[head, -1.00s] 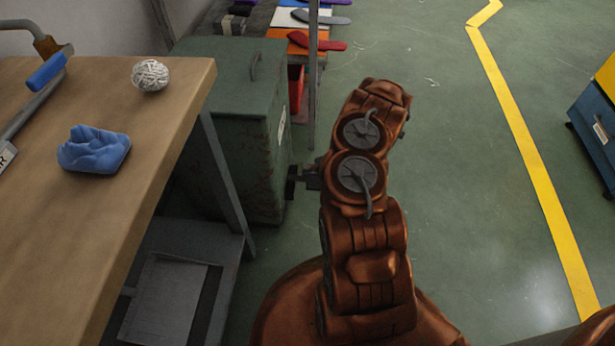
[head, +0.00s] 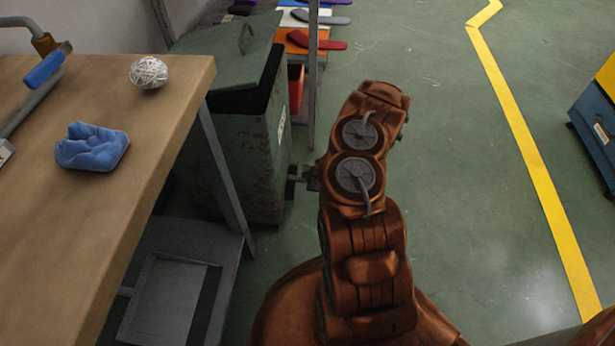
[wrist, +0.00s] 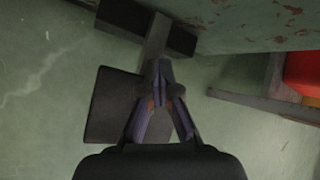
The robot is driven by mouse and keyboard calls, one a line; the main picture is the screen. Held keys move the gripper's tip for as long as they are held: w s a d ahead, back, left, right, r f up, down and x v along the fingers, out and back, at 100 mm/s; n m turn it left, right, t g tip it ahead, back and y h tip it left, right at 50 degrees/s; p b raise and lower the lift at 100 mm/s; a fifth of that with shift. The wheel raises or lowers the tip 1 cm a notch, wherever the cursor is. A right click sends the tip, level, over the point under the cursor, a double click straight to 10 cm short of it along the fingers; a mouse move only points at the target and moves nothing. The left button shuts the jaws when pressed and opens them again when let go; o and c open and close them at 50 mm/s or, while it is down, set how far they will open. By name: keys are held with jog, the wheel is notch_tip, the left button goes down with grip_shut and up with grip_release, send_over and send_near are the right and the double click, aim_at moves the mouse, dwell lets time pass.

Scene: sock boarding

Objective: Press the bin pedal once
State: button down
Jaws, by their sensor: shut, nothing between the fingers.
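The bin (head: 235,150) is a worn green metal box beside the workbench in the head view. Its lid (head: 225,65) is tilted up, and a dark gap shows under it. In the wrist view a dark flat pedal plate (wrist: 110,108) lies low by the bin, with a grey bar (wrist: 156,40) leading to a dark block (wrist: 125,18) at the bin's side. My gripper (wrist: 162,68) is shut and empty, its fingertips over the bar and the plate's edge. Whether they touch cannot be told. In the head view my arm mostly hides the gripper (head: 310,177).
A rack post (head: 313,80) and red container (head: 295,88) stand behind the bin. Green floor (head: 460,200) is open to the right.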

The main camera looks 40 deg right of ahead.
aim_at(307, 180)
jog(key=shift+s+d+f+b, duration=0.1)
jog(key=shift+f+b, duration=0.5)
jog(key=shift+f, duration=0.45)
dwell(0.9)
jog(key=shift+r, duration=0.2)
jog(key=shift+r+p, duration=0.55)
jog(key=shift+r, duration=0.5)
jog(key=shift+r+p, duration=0.3)
jog(key=shift+r, duration=0.4)
jog(key=shift+w+a+r+p, duration=0.15)
jog(key=shift+r+p, duration=0.45)
jog(key=shift+r, duration=0.65)
jog(key=shift+w+a+r+p, duration=0.1)
jog(key=shift+r+p, duration=0.5)
jog(key=shift+r, duration=0.65)
